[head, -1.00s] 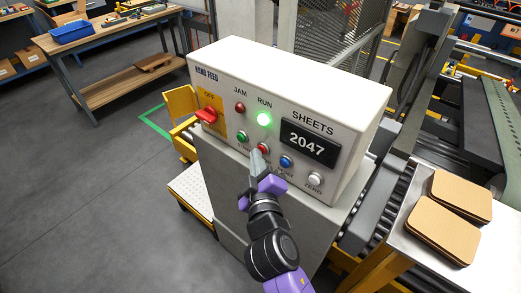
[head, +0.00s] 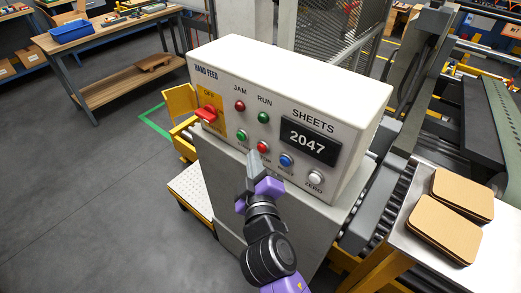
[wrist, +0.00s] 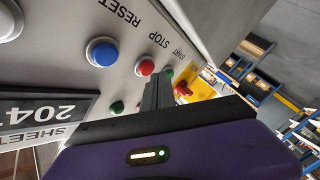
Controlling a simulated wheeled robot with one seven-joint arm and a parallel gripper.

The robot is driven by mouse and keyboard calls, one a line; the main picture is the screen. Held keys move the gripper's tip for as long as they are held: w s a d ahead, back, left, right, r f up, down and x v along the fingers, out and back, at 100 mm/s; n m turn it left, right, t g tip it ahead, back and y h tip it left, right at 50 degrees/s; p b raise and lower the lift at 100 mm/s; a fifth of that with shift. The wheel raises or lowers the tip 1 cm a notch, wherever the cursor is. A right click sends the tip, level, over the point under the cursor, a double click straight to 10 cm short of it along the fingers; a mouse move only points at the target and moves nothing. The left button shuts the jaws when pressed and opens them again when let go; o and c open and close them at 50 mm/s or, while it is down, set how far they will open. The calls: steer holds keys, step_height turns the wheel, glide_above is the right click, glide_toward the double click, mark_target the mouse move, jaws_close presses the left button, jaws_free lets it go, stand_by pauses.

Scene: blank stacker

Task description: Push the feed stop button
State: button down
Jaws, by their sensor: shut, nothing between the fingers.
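The red STOP button (head: 262,147) is on the front of the white HAND FEED control box (head: 280,75). It also shows in the wrist view (wrist: 146,67), with the word STOP beside it. My gripper (head: 253,156) is shut and empty, its tips just below and left of the red button in the head view. In the wrist view the fingertips (wrist: 160,78) are close beside the button and do not cover it. A small gap seems to show, but contact is hard to judge. The RUN lamp (head: 263,117) is green and unlit.
Near the red button are a green START button (head: 242,135), a blue RESET button (head: 286,160) and a white ZERO button (head: 316,177). A red switch (head: 207,113) sits on a yellow plate at left. The counter (head: 309,142) reads 2047. Cardboard sheets (head: 445,229) lie at right.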

steer(key=shift+s+a, duration=0.2)
steer(key=s+a+b, duration=0.1)
steer(key=s, duration=0.1)
steer(key=s+a, duration=0.2)
steer(key=shift+b, duration=0.4)
steer(key=shift+w, duration=0.1)
stand_by(0.7)
